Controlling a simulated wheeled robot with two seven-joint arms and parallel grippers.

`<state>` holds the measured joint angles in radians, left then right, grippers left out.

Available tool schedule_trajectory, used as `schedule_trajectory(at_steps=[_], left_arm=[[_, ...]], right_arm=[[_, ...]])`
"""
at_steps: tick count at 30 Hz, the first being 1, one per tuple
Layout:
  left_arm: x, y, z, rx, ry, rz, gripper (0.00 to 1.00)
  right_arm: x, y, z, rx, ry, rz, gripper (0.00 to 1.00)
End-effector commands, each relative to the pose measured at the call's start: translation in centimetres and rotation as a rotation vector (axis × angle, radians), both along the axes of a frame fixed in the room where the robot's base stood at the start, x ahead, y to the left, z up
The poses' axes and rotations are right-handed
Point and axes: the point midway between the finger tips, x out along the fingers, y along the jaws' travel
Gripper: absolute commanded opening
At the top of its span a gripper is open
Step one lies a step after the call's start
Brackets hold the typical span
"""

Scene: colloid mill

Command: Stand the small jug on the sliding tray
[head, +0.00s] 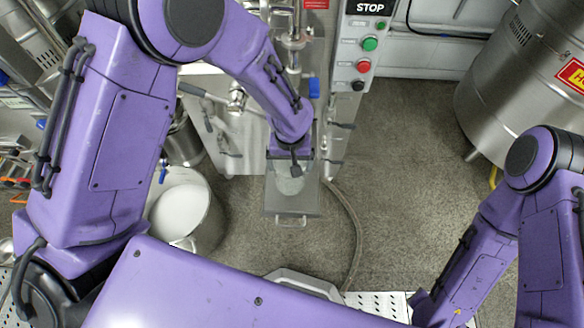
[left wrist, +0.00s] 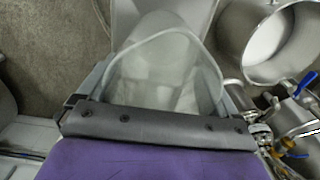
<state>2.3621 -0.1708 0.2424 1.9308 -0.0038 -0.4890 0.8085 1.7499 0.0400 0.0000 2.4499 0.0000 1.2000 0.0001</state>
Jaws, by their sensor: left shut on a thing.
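The small jug (head: 290,184) is pale and see-through. In the head view it shows below the end of my left arm, over the sliding tray (head: 279,207). My left gripper (head: 294,168) is shut on the jug; the wrist hides part of the grip. In the left wrist view the jug (left wrist: 160,62) fills the space in front of the gripper, with its curved pale rim or handle visible. The tray is a flat grey plate with a small front handle. I cannot tell whether the jug's base touches the tray. My right gripper is out of view; only its arm shows.
A steel pot with white contents (head: 214,222) stands left of the tray. A control panel (head: 362,50) and the mill's pipework are behind. A large steel drum (head: 505,85) stands at the right. A hose (head: 355,235) curves over the floor, which is otherwise open right of the tray.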

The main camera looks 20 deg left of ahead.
Motion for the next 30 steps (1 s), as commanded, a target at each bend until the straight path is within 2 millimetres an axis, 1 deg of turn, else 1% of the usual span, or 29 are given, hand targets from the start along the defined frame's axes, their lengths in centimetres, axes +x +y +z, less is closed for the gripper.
schedule_trajectory(at_steps=[1,4,7,9,12,13,15,21,26,27,30], left_arm=[[0.7,0.1,-1.1,-0.001,0.001,0.003,0.61],[1.7,0.2,-2.0,-0.001,-0.001,0.002,0.61],[2.2,0.3,-2.6,-0.001,-0.001,0.003,0.61],[2.6,0.4,-3.8,0.0,0.001,0.004,0.61],[2.5,0.4,-5.5,0.001,0.001,0.005,0.61],[2.5,0.4,-5.8,0.0,0.0,0.005,0.61],[2.6,0.4,-6.1,0.0,-0.002,0.005,0.61],[2.6,0.4,-6.1,0.0,-0.002,0.004,0.61],[2.5,0.4,-6.5,0.0,-0.002,0.004,0.61],[2.5,0.4,-6.4,0.0,-0.002,0.004,1.0],[2.5,0.4,-6.4,0.0,-0.002,0.004,1.0]], right_arm=[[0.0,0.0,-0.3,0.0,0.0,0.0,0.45],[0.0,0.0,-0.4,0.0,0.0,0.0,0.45],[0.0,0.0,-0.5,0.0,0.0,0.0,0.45],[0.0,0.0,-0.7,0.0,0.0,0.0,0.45],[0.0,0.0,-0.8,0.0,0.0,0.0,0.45],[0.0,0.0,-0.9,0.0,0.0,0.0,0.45],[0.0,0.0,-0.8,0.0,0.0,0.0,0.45],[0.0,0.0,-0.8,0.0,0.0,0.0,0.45],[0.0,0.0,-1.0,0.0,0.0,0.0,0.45],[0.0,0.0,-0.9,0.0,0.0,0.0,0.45],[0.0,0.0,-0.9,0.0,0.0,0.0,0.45]])
